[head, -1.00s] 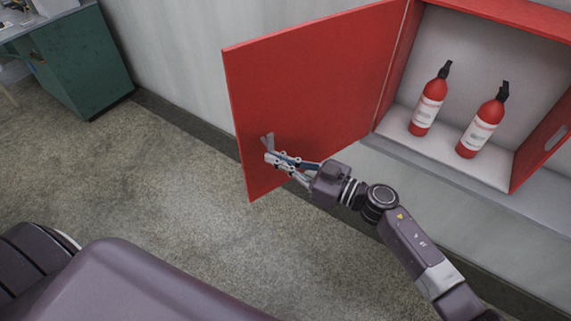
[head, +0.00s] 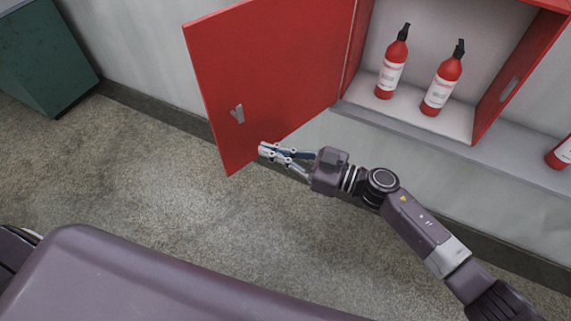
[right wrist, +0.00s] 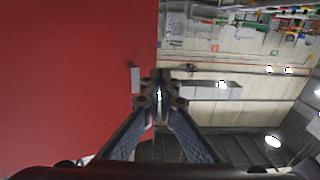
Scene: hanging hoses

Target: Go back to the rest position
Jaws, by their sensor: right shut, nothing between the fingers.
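My right gripper (head: 264,150) is shut and empty in the head view, in front of the lower edge of the red cabinet door (head: 270,70). In the right wrist view the shut fingertips (right wrist: 159,82) show in the middle, with the red door (right wrist: 70,80) filling the left side. My left gripper is not in view.
The open red cabinet (head: 365,45) holds two fire extinguishers (head: 392,68) (head: 443,85). Part of another red-and-white extinguisher (head: 561,154) shows at the right edge. A green cabinet (head: 45,60) stands at the left. The floor (head: 150,170) between is clear.

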